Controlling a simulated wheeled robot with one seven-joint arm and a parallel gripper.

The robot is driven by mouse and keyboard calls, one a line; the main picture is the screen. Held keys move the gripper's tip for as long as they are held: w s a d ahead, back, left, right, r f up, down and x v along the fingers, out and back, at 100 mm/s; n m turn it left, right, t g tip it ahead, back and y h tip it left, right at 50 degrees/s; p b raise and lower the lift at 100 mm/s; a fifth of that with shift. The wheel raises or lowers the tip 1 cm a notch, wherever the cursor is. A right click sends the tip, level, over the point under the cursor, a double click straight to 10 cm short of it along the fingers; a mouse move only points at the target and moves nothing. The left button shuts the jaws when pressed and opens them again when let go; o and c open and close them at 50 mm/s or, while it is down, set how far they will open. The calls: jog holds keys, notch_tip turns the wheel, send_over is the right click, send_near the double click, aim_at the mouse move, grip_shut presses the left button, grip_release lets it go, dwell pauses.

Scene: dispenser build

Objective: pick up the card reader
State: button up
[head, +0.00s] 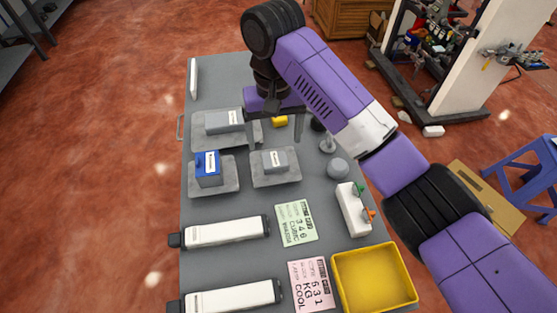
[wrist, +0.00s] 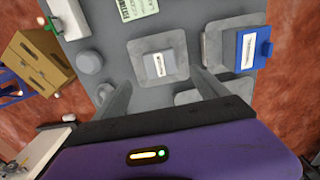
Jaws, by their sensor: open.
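Three small labelled boxes sit on grey plates on the table; their labels are too small to read, so I cannot tell which is the card reader. A blue box (head: 208,168) stands on the left plate, a grey box (head: 275,160) on the plate beside it, and another grey box (head: 222,121) on the plate behind. My gripper (head: 271,133) is open and empty above the table, near the grey boxes. In the wrist view, the near grey box (wrist: 158,66) lies just beyond the open fingers (wrist: 162,82), and the blue box (wrist: 254,48) is to the right.
Round grey knobs (head: 337,167) and a white block with coloured levers (head: 355,208) are at right. Two white bars (head: 226,232), two printed cards (head: 297,223) and a yellow tray (head: 374,278) fill the front.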

aim_at(275, 159)
notch_tip(275, 159, down, 2)
jog(key=shift+d+f, duration=0.15)
jog(key=shift+f, duration=0.1)
jog(key=shift+s+f+p, duration=0.2)
jog(key=shift+f+p, duration=0.45)
jog(key=shift+f, duration=2)
jog(key=c, duration=1.6)
jog(key=shift+r, duration=0.1)
jog(key=shift+c, duration=0.2)
